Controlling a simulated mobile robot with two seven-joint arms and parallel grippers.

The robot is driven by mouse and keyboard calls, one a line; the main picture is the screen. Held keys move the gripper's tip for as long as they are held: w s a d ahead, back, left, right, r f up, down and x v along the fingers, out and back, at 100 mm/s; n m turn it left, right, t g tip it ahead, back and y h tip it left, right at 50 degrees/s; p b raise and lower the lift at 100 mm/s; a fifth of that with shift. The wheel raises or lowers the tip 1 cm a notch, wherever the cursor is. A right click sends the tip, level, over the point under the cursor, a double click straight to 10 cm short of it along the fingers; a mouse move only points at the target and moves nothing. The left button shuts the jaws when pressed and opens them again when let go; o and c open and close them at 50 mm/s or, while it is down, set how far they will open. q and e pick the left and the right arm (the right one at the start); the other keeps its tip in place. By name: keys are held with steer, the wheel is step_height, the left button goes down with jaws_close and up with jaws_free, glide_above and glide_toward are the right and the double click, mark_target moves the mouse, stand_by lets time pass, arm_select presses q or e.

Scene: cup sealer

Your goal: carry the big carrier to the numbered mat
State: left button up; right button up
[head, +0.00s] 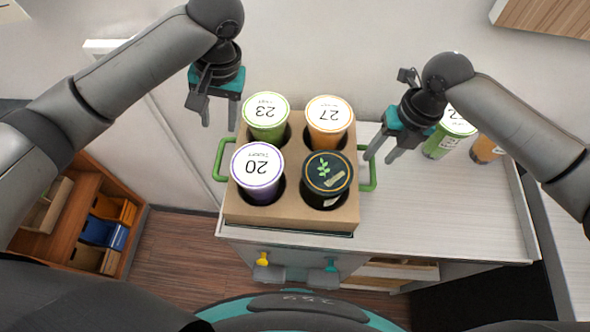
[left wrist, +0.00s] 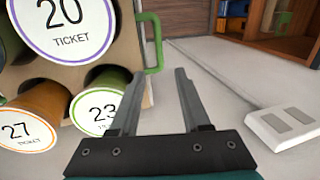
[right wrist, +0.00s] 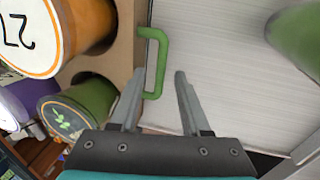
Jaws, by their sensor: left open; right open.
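The big carrier (head: 290,213) is a brown cardboard holder at the left end of the white counter, with a green handle on each side. It holds cups marked 23 (head: 266,112), 27 (head: 329,117) and 20 (head: 258,168), and a dark-lidded cup with a leaf (head: 327,174). My left gripper (head: 218,115) is open and empty, up and left of the left handle (head: 219,160); that handle shows in the left wrist view (left wrist: 155,42). My right gripper (head: 379,156) is open beside the right handle (head: 372,172), which shows close to the jaws in the right wrist view (right wrist: 160,62). I see no numbered mat.
Two more cups, one green (head: 450,132) and one orange (head: 484,149), stand at the back right of the counter (head: 450,210). A wooden shelf (head: 85,215) with bins stands at the lower left.

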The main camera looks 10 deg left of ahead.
step_height(320, 180, up, 7)
steer(key=d, duration=0.1)
steer(key=shift+d, duration=0.2)
stand_by(0.5)
